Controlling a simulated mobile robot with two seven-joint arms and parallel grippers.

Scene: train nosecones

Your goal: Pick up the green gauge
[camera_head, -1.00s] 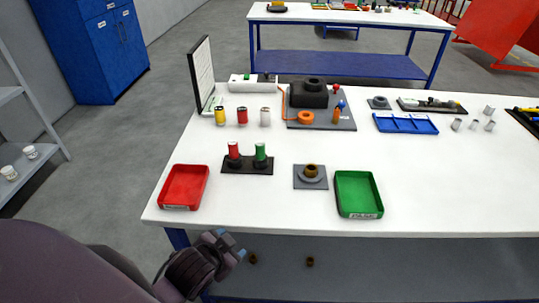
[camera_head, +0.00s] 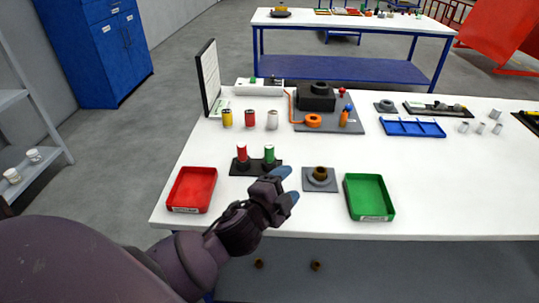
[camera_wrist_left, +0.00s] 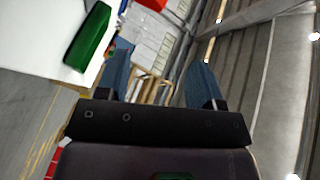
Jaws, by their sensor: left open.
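The green gauge (camera_head: 269,154) stands upright in a black holder (camera_head: 236,168) on the white table, with the red gauge (camera_head: 242,154) to its left. My left gripper (camera_head: 287,184) is open and empty in the head view, in front of the holder's right end and a little to the right of the green gauge. It hides part of the holder. In the left wrist view the two blue fingers (camera_wrist_left: 160,85) are spread apart with nothing between them; the gauge does not show there. My right gripper is not in view.
A red tray (camera_head: 192,190) lies left of the holder. A grey plate with a brown ring (camera_head: 320,174) and a green tray (camera_head: 369,198) lie to the right. Yellow, red and white cylinders stand behind. The table's front right is clear.

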